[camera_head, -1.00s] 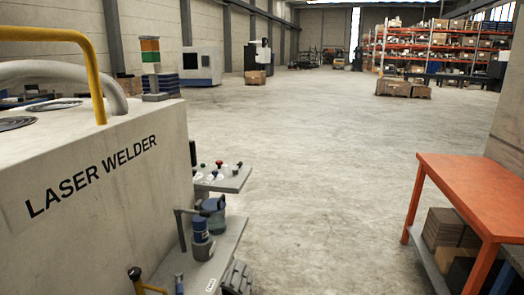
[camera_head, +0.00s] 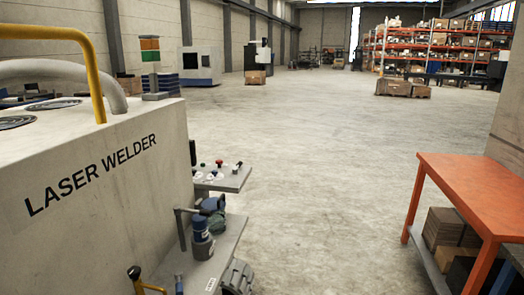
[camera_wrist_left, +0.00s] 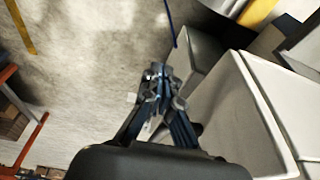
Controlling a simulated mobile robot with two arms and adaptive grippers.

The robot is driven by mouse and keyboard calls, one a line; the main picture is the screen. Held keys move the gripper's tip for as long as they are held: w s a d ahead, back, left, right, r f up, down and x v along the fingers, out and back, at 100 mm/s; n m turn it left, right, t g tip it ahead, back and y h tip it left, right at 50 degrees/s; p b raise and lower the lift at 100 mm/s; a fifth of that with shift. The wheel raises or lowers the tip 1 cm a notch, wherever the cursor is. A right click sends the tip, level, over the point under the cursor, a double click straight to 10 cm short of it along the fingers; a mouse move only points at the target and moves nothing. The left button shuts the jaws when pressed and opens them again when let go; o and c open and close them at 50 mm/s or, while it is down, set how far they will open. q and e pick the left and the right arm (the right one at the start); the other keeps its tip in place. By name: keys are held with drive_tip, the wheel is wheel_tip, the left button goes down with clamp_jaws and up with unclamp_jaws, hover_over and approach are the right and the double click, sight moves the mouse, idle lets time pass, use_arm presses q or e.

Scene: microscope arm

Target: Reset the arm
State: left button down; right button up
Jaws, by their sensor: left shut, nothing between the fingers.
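The laser welder (camera_head: 95,185) is a large pale cabinet at the left of the head view. On its side shelf stands a dark bracket-like arm with a blue and grey cylinder (camera_head: 201,240), which may be the microscope. A blue-green part (camera_head: 215,213) sits just behind it. In the left wrist view my left gripper (camera_wrist_left: 158,76) is shut and empty, its fingertips together. Pale box-like surfaces (camera_wrist_left: 235,105) are to its right; I cannot tell whether it touches anything. My right gripper is in neither view.
A small panel with coloured knobs (camera_head: 222,176) juts from the welder. A yellow rail (camera_head: 95,50) is on its top. An orange table (camera_head: 470,185) with boxes below stands at the right. The concrete floor (camera_head: 320,170) between is clear.

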use_arm(q)
drive_tip(key=s+f+g, duration=0.1)
drive_tip(key=s+f, duration=0.2)
drive_tip(key=f, duration=0.4)
drive_tip(key=s+f, duration=0.3)
drive_tip(key=f, duration=0.4)
drive_tip(key=s+a+f, duration=0.3)
drive_tip(key=s+f, duration=0.8)
drive_tip(key=s, duration=0.2)
drive_tip(key=shift+s+a+g+b, duration=0.15)
drive_tip(key=shift+g+b, duration=0.2)
drive_tip(key=shift+g, duration=0.05)
